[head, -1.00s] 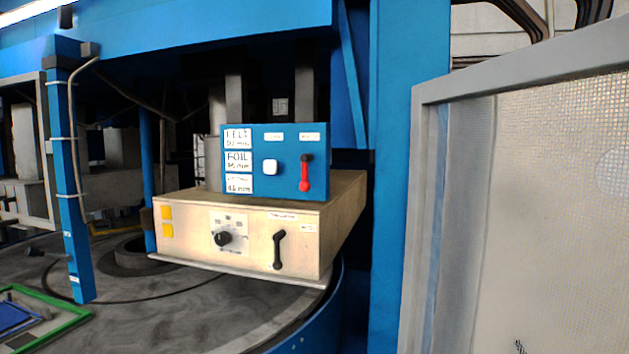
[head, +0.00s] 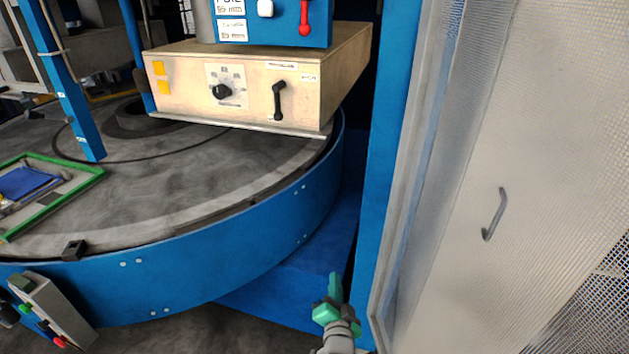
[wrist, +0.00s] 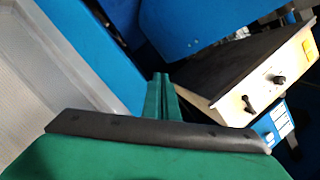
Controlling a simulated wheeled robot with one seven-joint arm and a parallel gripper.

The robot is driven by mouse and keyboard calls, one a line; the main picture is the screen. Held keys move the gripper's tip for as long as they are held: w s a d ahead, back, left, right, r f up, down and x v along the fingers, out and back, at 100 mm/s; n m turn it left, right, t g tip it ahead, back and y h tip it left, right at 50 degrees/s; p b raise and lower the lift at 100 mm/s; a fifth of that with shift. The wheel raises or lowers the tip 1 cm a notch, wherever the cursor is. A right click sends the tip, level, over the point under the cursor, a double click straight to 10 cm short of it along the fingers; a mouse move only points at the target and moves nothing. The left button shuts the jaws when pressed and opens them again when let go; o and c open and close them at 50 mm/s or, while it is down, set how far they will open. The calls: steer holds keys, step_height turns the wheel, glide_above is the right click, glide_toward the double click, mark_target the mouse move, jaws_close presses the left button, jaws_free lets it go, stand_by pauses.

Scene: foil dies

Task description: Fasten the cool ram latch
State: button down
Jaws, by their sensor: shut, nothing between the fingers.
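A black lever latch (head: 279,101) hangs down on the front of the cream box (head: 190,98). It also shows in the wrist view (wrist: 247,104). A red-handled lever (head: 305,18) hangs down on the blue box (head: 262,38) above. Their small labels are too blurred to read, so I cannot tell which one is the cool ram latch. My green gripper (head: 335,282) is low and in front of the machine, well apart from both levers. Its fingers (wrist: 160,82) are shut together and empty in the wrist view.
A grey-framed mesh door (head: 540,130) with a handle (head: 495,214) stands close on the right. The round table (head: 210,190) with its blue rim lies below the cream box. A green-edged tray (head: 75,184) lies at left. A black knob (head: 221,91) is left of the black lever.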

steer(key=w+d+r+m+y, duration=0.1)
steer(key=w+r, duration=0.5)
steer(key=r, duration=0.3)
steer(key=w+r+m+t, duration=0.1)
steer(key=w+r+m, duration=0.1)
steer(key=w+r, duration=0.55)
steer(key=w+d+r+m+y, duration=0.1)
steer(key=w+r, duration=0.4)
steer(key=r, duration=0.6)
step_height(320, 180, up, 34)
steer(key=s+a+m+y, duration=0.1)
steer(key=y, duration=0.2)
steer(key=shift+f+y, duration=0.15)
steer(key=shift+y, duration=0.15)
glide_toward(306, 13)
steer(key=w+d+f, duration=0.1)
steer(key=w+d, duration=0.2)
steer(key=w, duration=0.2)
steer(key=a, duration=0.1)
steer(key=w+a, duration=0.1)
steer(key=a, duration=0.1)
steer(key=shift+w+a+f, duration=0.2)
steer(key=shift+a+f, duration=0.05)
steer(key=shift+a, duration=0.1)
